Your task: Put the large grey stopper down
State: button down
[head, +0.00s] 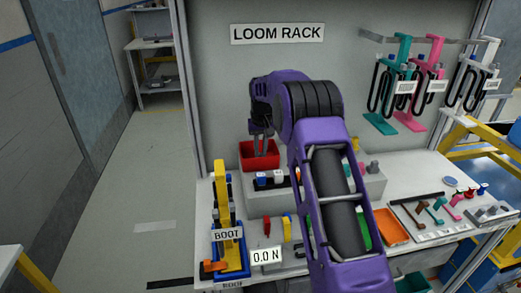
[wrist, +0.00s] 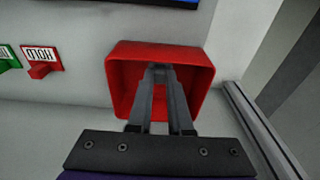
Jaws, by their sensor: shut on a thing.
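My gripper (head: 262,146) points down over the red bin (head: 251,161) at the back left of the bench. In the wrist view the fingers (wrist: 159,72) come close together in front of the open mouth of the red bin (wrist: 205,70). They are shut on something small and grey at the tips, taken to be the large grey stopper. Its outline cannot be told apart from the grey fingers. The bin's inside looks empty where it shows; the fingers hide part of it.
A raised grey block (head: 373,184) with small connectors stands right of the bin. A yellow and blue boot fixture (head: 224,207) is at front left, an orange tray (head: 391,228) at right. Coloured hangers (head: 386,90) hang from the back panel. My arm hides the bench's middle.

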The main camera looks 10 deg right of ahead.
jog(key=shift+f, duration=0.25)
jog(key=c, duration=0.8)
grip_release()
jog(key=shift+c, duration=0.2)
notch_tip(320, 180, up, 13)
jog(key=s, duration=0.1)
jog(key=shift+s, duration=0.25)
jog(key=shift+r, duration=0.1)
